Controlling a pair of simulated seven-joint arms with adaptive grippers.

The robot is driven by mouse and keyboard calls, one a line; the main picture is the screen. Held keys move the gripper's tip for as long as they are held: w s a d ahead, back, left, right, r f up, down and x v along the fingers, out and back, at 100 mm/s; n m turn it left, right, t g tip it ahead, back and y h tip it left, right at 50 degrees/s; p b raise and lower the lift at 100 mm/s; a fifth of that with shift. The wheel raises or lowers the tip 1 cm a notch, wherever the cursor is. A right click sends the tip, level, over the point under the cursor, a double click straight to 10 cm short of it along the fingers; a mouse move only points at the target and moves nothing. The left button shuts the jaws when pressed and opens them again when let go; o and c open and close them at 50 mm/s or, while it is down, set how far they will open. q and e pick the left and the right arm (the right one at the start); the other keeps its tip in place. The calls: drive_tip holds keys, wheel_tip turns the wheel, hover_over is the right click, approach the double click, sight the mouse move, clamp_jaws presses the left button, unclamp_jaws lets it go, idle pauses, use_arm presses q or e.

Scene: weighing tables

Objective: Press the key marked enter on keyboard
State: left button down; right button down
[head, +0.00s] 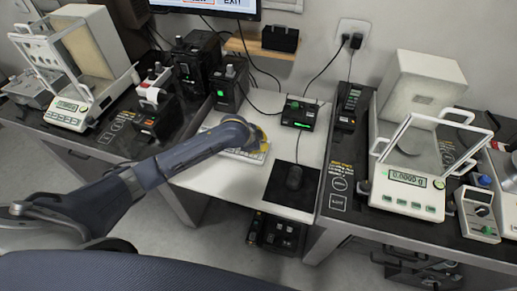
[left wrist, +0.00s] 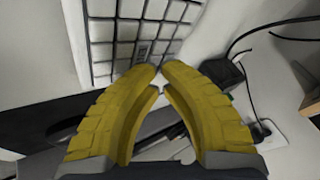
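The keyboard (head: 246,155) lies on the white middle table, partly hidden under my left arm in the head view. In the left wrist view the white keyboard (left wrist: 125,35) fills the upper left, with pale keys split by dark gaps. My left gripper (left wrist: 160,78) has yellow fingers whose tips come close together at the keyboard's edge; a narrow gap shows between them and nothing is held. In the head view the left gripper (head: 262,136) is over the keyboard's right end. I cannot read the enter marking, and cannot tell whether the tips touch a key. My right gripper is not in view.
A mouse (head: 294,178) lies on a black mat (head: 290,200) to the right of the keyboard. A small black device with a green display (head: 298,114) stands behind it. Balances stand on the left (head: 68,114) and right (head: 408,195) tables. Cables hang behind.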

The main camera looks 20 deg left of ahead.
use_arm(q)
drive_tip(key=shift+r, duration=0.8)
drive_tip(key=shift+r, duration=2.5)
